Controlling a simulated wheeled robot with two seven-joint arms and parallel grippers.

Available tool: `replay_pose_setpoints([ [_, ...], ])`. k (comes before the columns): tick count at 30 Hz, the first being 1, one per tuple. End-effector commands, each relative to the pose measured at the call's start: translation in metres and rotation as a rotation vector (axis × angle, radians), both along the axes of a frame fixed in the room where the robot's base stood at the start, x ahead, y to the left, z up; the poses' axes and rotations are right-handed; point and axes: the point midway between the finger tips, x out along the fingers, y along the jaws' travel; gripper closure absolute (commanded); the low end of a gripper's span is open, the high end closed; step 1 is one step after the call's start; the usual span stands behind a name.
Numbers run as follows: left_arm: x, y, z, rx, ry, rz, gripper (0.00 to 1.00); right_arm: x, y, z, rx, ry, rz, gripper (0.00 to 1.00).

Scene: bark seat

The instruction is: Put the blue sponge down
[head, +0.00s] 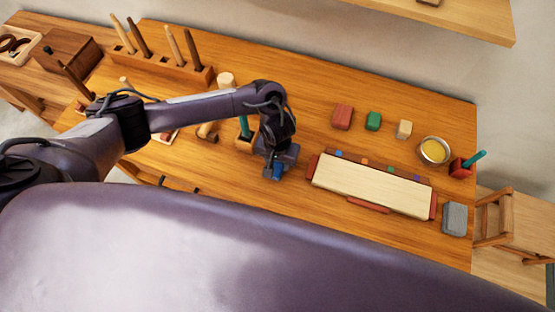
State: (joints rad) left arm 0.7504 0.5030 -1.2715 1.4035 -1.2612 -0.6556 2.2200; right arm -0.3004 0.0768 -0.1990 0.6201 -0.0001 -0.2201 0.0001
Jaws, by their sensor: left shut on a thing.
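My left gripper (280,163) is over the wooden bench (240,204), near its front edge, just left of a pale board. It is shut on the blue sponge (277,172), a small blue block mostly hidden by the fingers. I cannot tell whether the sponge touches the bench top. My right gripper does not show.
The pale board (370,185) lies between red end pieces. A grey block (455,219) sits at right. A tool rack (160,65) stands back left.

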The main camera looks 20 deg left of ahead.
Motion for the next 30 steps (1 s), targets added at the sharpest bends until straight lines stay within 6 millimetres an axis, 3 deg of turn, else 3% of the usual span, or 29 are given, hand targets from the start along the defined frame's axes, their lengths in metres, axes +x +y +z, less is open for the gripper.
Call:
replay_pose_setpoints([
  [1, 0.000, 0.000, -0.001, 0.000, 0.001, 0.000, 0.56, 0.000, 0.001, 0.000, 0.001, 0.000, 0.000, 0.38],
  [5, 0.000, 0.000, 0.000, 0.000, 0.000, 0.000, 0.39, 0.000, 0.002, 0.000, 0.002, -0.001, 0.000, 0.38],
  [17, 0.001, 0.000, 0.008, -0.001, -0.001, 0.001, 0.38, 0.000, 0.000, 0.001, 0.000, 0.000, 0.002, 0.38],
  [20, 0.001, -0.001, 0.023, -0.003, -0.002, 0.000, 0.38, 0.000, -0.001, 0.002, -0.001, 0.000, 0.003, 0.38],
  [26, 0.002, 0.000, 0.072, -0.001, -0.005, -0.002, 0.38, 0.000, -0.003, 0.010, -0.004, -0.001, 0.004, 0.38],
  [27, 0.003, 0.000, 0.087, 0.002, -0.008, -0.004, 0.38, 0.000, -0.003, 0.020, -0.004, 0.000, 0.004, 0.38],
  [30, 0.002, 0.000, 0.103, 0.002, -0.007, -0.003, 0.38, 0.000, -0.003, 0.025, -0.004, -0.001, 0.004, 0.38],
])
